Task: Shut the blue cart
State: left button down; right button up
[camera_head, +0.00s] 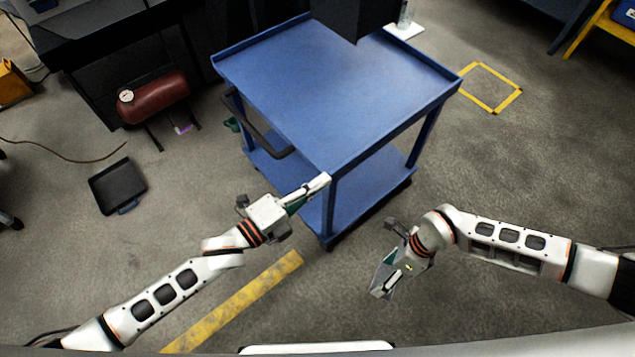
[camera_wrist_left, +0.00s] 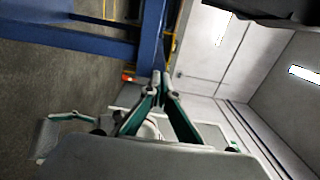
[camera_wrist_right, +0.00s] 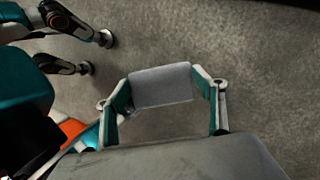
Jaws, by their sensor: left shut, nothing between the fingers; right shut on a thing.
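The blue cart (camera_head: 330,85) stands in the middle of the head view, with a flat top, a lower shelf (camera_head: 365,190), corner posts and a dark handle on its left side. No door or drawer shows on it. My left gripper (camera_head: 322,182) is shut and empty at the cart's near corner, by the post; I cannot tell whether it touches. In the left wrist view its fingertips (camera_wrist_left: 161,76) meet near a blue post (camera_wrist_left: 150,35). My right gripper (camera_head: 381,291) is shut on a grey block (camera_wrist_right: 162,85), over the floor in front of the cart.
A dark box-like object (camera_head: 355,15) is at the cart's far edge. A red tank (camera_head: 155,98) and a black tray (camera_head: 117,186) are on the left. Yellow floor markings lie at front left (camera_head: 235,300) and right (camera_head: 490,87).

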aim_at(348, 160)
pick_arm(q)
jog(key=b+x, duration=0.1)
jog(key=x, duration=0.7)
jog(key=shift+w+d+f, duration=0.1)
jog(key=shift+d, duration=0.15)
pick_arm(e)
jog(key=shift+s+f, duration=0.85)
jog(key=shift+f, duration=0.15)
pick_arm(q)
jog(key=shift+w+d, duration=0.1)
jog(key=shift+r, duration=0.2)
pick_arm(e)
jog(key=shift+r, duration=0.1)
